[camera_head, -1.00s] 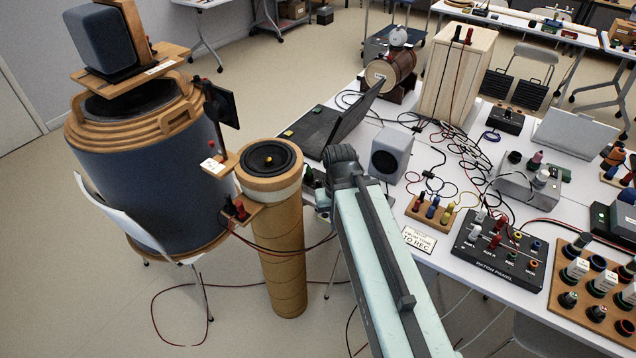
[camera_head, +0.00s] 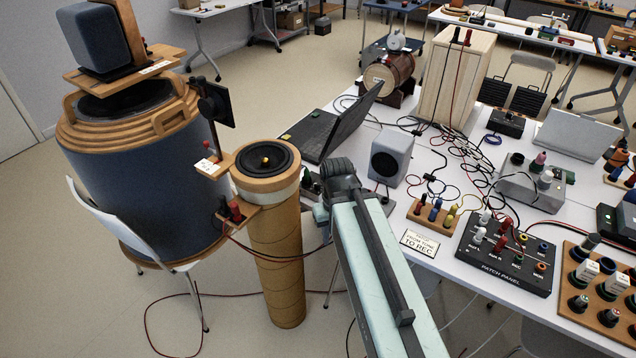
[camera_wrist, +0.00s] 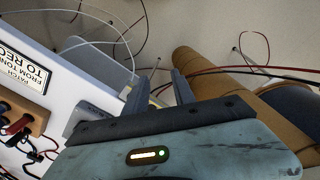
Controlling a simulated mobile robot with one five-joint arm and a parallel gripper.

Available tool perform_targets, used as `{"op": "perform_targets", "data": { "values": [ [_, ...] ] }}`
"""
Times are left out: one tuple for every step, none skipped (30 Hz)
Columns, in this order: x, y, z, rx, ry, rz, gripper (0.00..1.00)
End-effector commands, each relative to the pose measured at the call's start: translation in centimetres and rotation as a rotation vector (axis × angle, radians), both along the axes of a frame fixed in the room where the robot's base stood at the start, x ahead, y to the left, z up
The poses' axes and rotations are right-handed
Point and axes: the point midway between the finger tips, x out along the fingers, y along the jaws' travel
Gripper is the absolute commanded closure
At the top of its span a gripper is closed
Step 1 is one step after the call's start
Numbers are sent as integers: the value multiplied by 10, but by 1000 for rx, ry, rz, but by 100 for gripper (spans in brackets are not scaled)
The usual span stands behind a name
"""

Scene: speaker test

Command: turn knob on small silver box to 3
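A silver-grey box (camera_head: 522,194) with several knob-like or plug-like parts on top stands on the white table, right of centre in the head view. I cannot read any numbers on it, nor tell for sure that it is the task's box. My arm reaches toward the table's near left edge, well left of this box; its fingers are hidden in the head view. In the wrist view my gripper (camera_wrist: 160,82) has its two dark fingers apart, with no object clearly held. A grey box-like thing (camera_wrist: 90,112) lies left of the fingers there, partly hidden.
A cardboard tube (camera_head: 275,260) stands left of my arm, by a large blue drum (camera_head: 140,175). The table holds a laptop (camera_head: 330,130), a grey speaker (camera_head: 391,158), a patch panel (camera_head: 500,278) and many loose cables. A sign (camera_head: 419,243) lies at the near edge.

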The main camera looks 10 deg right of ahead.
Motion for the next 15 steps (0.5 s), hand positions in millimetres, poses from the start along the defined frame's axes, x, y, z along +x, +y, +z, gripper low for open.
{"op": "perform_targets", "data": {
  "values": [
    [1, 0, 0, 0, 0, 88, 70],
    [4, 0, 0, 0, 0, 162, 70],
    [13, 0, 0, 0, 0, 272, 70],
    [22, 0, 0, 0, 0, 364, 70],
    [33, 0, 0, 0, 0, 459, 70],
    [48, 0, 2, 0, 0, 588, 70],
    [61, 0, 5, 0, 0, 686, 70],
    [75, 0, 9, 0, 0, 786, 70],
    [96, 1, 16, 0, 0, 921, 70],
    [112, 1, 22, 0, 0, 1025, 70],
    [130, 1, 29, 0, 0, 1126, 70],
    [152, 1, 38, 0, 0, 1243, 70],
    [166, 1, 44, 0, 0, 1318, 70],
    [180, 2, 50, 0, 0, 1379, 70],
    [196, 2, 58, 0, 0, 1439, 70]
  ]
}}
